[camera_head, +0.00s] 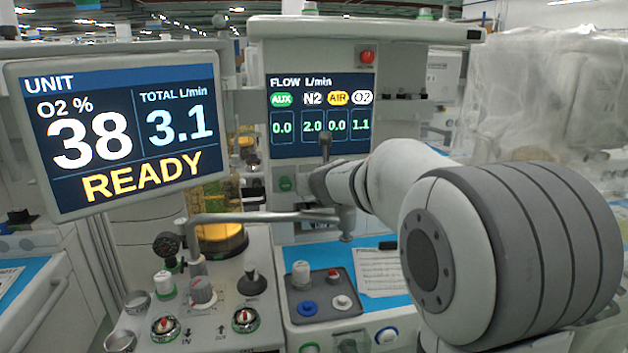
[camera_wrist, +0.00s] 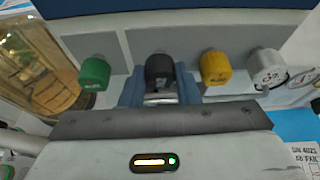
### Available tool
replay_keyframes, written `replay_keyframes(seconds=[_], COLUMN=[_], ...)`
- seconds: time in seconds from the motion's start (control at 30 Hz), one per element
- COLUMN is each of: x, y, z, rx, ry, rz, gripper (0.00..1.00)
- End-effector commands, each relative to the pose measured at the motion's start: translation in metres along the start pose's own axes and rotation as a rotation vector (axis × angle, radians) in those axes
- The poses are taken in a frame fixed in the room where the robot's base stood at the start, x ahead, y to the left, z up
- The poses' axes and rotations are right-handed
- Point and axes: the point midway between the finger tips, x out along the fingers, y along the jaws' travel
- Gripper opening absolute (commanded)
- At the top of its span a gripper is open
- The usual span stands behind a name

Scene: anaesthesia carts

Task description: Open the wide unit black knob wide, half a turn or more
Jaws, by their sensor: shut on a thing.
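The wide unit's black knob (camera_wrist: 160,70) is in the upper middle of the wrist view, in a row on a grey panel. My gripper (camera_wrist: 160,88) has its blue fingers on either side of this knob and is shut on it. In the head view my gripper (camera_head: 322,183) is in front of the panel below the flow display (camera_head: 321,115), and it hides the black knob. The display reads AUX 0.0, N2 2.0, AIR 0.0 and O2 1.1.
A green knob (camera_wrist: 94,74) is left of the black one. A yellow knob (camera_wrist: 215,68) and a white knob (camera_wrist: 267,67) are to its right. A metal arm (camera_head: 265,216) crosses below my gripper. The READY screen (camera_head: 120,130) stands at left.

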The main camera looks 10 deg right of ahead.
Motion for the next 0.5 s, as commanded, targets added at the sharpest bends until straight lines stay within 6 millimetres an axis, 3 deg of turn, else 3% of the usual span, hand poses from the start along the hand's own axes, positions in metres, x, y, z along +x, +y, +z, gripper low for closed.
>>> replay_keyframes(seconds=[0.5], x=[0.0000], y=[0.0036], z=[-0.0007], rx=[-0.338], ry=[0.001], rz=[-0.135], gripper=[0.06])
